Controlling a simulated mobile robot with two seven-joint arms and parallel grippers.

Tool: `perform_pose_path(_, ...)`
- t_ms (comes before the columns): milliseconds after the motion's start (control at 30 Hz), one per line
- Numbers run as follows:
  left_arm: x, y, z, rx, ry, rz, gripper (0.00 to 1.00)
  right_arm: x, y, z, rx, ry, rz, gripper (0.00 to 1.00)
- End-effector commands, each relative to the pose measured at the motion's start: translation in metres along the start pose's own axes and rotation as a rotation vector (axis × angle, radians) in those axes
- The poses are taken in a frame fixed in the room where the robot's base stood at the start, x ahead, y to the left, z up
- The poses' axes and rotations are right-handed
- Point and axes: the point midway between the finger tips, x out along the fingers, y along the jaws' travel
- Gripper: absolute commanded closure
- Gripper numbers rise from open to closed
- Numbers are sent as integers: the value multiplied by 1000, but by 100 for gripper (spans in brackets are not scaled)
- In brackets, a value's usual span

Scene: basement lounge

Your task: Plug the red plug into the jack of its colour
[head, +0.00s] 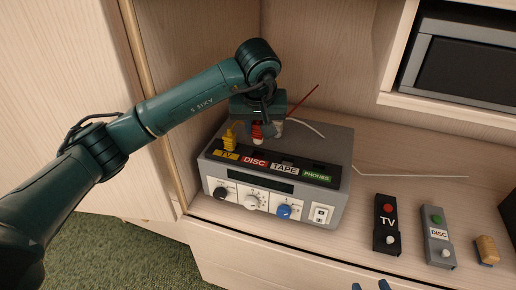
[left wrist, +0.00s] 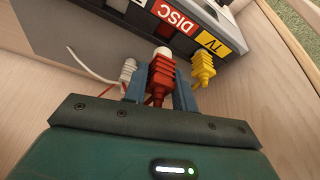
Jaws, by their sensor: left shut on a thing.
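A grey switch box (head: 337,175) has TV, DISC, TAPE and PHONES labels along its top front edge. The red plug (head: 257,131) is held nose down in my left gripper (head: 258,122), just behind the red DISC label (head: 255,163). In the left wrist view the blue fingers close on both sides of the red plug (left wrist: 161,78). Two blue fingertips of my right gripper (head: 370,287) show apart at the bottom edge.
A yellow plug (head: 229,139) stands by the TV label. A white plug (left wrist: 128,71) with a white cable is beside the red one. Cabinet panels enclose the left and back.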

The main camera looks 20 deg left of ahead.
Motion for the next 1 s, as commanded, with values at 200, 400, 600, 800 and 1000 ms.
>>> perform_pose_path(200,18,0,8,2,0,2,97,4,-3,2,-10,0,-9,64)
perform_pose_path(400,44,0,19,1,-1,3,97,5,-5,8,-21,-7,-14,64)
perform_pose_path(600,48,0,20,2,3,2,97,6,-5,9,-30,-12,-16,64)
perform_pose_path(800,51,0,21,2,2,2,97,7,-4,11,-32,-10,-16,64)
perform_pose_path(1000,50,0,21,2,1,2,58,8,-4,8,-36,-2,-14,64)
